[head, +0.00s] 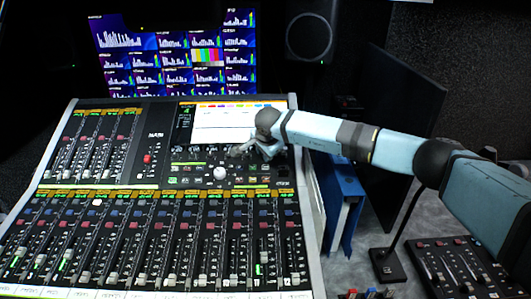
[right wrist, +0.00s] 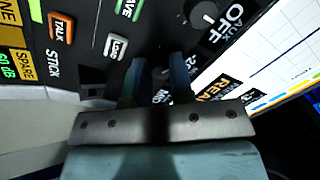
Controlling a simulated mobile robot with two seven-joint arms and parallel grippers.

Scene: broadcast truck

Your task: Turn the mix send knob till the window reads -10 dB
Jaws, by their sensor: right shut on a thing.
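My right gripper (head: 262,150) reaches in from the right to the upper right part of the mixing console (head: 305,195). In the right wrist view the gripper (right wrist: 158,78) has its two blue-grey fingers on either side of a small dark knob (right wrist: 160,73) and is shut on it. The fingers hide much of the knob, and the lettering below it is mostly covered. I cannot read a dB value for this knob. An orange and dark label (right wrist: 213,90), partly cut off, lies right of the fingers. My left gripper is not in view.
Another knob (right wrist: 203,14) beside large "OFF" lettering sits close by. The console screen (head: 225,120) stands behind my gripper. A white ball (head: 220,173) and rows of faders lie in front.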

